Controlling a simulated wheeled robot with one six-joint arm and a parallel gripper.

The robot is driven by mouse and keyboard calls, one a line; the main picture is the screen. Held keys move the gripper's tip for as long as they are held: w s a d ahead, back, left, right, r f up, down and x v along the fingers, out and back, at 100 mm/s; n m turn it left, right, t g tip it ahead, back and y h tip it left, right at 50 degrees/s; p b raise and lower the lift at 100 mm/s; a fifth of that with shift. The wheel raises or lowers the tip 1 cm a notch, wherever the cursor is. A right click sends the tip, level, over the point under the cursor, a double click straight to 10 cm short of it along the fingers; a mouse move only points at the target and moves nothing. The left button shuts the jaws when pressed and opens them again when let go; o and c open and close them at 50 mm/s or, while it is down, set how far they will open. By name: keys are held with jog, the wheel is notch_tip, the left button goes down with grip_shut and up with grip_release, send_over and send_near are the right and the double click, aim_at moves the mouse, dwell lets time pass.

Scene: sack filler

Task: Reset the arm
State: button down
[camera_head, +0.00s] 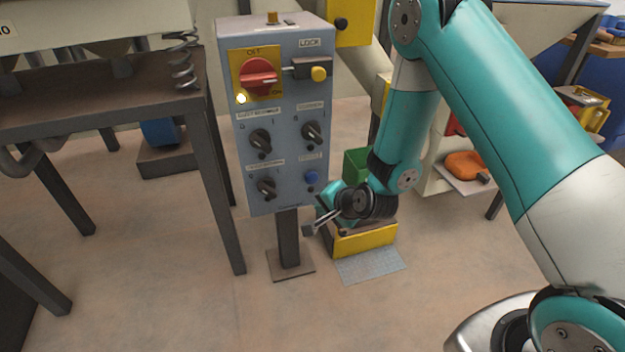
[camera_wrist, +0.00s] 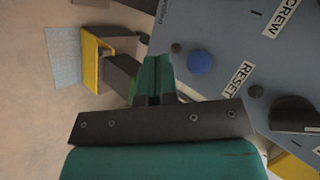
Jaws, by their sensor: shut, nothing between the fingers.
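My gripper (camera_head: 310,230) is shut and empty, low beside the lower right edge of the grey-blue control box (camera_head: 283,190). In the wrist view my gripper (camera_wrist: 154,98) points toward the box's edge. The box's blue button (camera_wrist: 200,62) shows just past the fingers, near a label reading RESET (camera_wrist: 237,79). The blue button also shows in the head view (camera_head: 311,178). I cannot tell any contact between the fingers and the box.
The box carries a red rotary switch (camera_head: 259,77), a yellow knob (camera_head: 319,74) and several black knobs. A dark steel table (camera_head: 100,90) stands at left. A yellow-fronted block (camera_head: 362,243) sits behind my gripper. The floor in front is clear.

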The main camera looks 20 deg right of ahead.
dwell(0.4)
jog(key=s+a+r+n+g+y, duration=0.25)
jog(key=a+r+n, duration=0.2)
jog(key=r, duration=0.55)
jog(key=s+r+n+g+h, duration=0.1)
jog(key=s+r+n+g, duration=0.2)
jog(key=s+r+n, duration=0.7)
jog(key=s+r+n+g+h, duration=0.1)
jog(key=s+r+n+g, duration=0.2)
jog(key=s+r, duration=0.75)
jog(key=s+r+p, duration=0.2)
jog(key=r+p, duration=1.1)
jog(key=p, duration=0.2)
jog(key=s+r+p, duration=0.2)
jog(key=r+p, duration=1.2)
jog(key=p, duration=0.2)
jog(key=shift+s+d+r, duration=0.15)
jog(key=shift+s+r, duration=0.1)
jog(key=shift+s, duration=0.1)
jog(key=shift+n+g, duration=0.25)
